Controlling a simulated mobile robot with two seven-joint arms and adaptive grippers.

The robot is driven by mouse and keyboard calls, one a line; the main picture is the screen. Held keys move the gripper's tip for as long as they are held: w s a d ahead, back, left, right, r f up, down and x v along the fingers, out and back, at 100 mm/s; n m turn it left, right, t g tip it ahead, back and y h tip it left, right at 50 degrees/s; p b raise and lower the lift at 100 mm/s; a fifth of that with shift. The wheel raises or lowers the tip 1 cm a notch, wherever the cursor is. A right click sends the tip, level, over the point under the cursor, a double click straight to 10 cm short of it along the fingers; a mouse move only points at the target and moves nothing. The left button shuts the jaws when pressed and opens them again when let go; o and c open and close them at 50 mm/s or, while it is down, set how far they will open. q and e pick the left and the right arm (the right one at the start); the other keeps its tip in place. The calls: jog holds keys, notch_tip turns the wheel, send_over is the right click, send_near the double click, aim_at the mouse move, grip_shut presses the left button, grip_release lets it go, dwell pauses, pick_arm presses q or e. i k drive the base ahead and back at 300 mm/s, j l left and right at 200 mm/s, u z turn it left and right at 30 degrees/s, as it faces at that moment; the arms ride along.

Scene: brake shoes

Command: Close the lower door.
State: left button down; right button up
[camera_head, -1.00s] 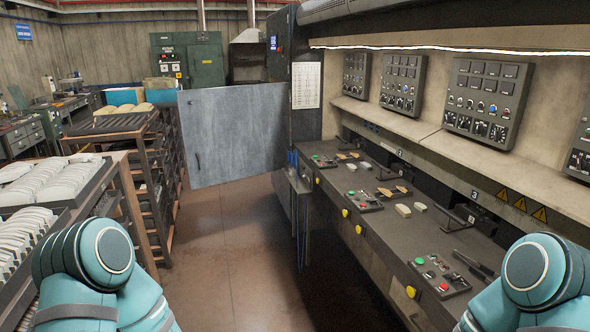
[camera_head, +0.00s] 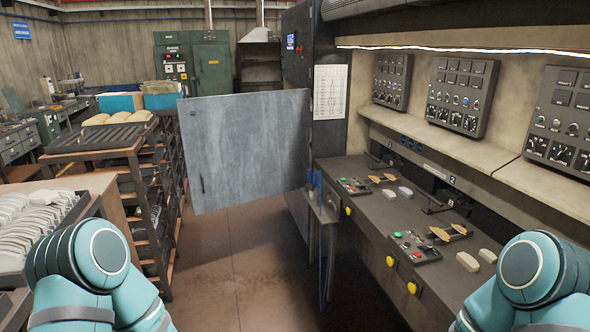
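The lower door (camera_head: 248,150) is a flat grey metal panel. It stands swung open from the left end of the long machine, jutting out across the aisle. A small dark handle (camera_head: 202,185) is near its left edge. Its right edge meets the dark machine cabinet (camera_head: 298,110). Both my teal arms show at the bottom corners, well short of the door. Neither gripper is in view.
The machine's workbench (camera_head: 400,225) with buttons and brake shoes runs along the right. Shelf racks (camera_head: 150,190) with trays of shoes stand on the left. The brown aisle floor (camera_head: 235,260) between is clear. A green cabinet (camera_head: 195,65) stands behind.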

aim_at(238, 149)
jog(key=i+j, duration=0.2)
jog(key=i, duration=0.2)
jog(key=i+j, duration=0.2)
jog(key=i, duration=0.2)
jog(key=i+j, duration=0.2)
jog(key=i, duration=0.2)
jog(key=j+u, duration=0.05)
